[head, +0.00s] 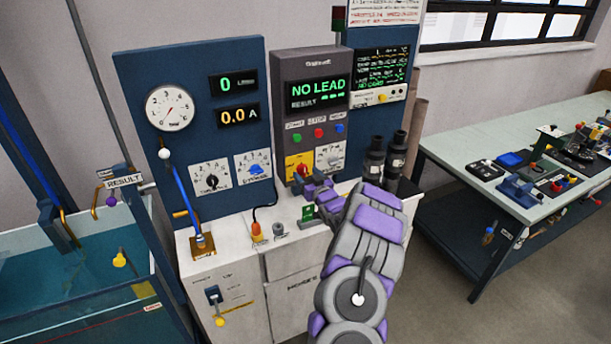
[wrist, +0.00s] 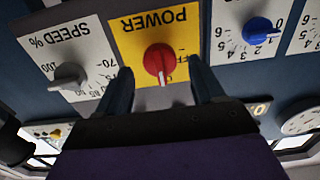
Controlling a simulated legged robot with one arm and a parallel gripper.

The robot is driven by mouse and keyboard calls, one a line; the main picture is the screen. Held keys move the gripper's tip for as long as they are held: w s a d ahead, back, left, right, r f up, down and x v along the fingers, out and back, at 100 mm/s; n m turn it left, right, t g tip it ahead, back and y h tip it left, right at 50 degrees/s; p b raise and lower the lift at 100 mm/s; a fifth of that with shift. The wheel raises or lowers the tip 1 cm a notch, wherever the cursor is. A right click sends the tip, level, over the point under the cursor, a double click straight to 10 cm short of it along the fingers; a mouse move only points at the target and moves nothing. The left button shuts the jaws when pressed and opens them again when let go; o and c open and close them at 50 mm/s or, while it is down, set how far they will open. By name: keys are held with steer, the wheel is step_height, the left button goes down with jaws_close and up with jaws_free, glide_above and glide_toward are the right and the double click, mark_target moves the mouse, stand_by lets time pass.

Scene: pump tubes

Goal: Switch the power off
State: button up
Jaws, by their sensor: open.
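The red power knob (wrist: 160,61) sits on a yellow plate marked POWER (wrist: 182,22), which appears upside down in the wrist view. My gripper (wrist: 161,68) is open, with one dark finger on each side of the knob in the picture. I see no finger clearly touching it, and the depth gap is hard to judge. In the head view the yellow plate (head: 292,162) is on the lower front of the grey console, and my gripper (head: 303,181) is right in front of it, partly hiding the knob.
A grey speed knob (wrist: 70,76) and a blue knob (wrist: 258,30) flank the power plate. Dark cylinders (head: 374,160) stand right of my arm. A blue lever (head: 187,205) and an orange plug (head: 256,232) are on the left bench. A water tank (head: 80,275) is far left.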

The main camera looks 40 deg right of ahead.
steer(key=shift+x, duration=0.9)
steer(key=shift+c, duration=0.3)
steer(key=c, duration=1)
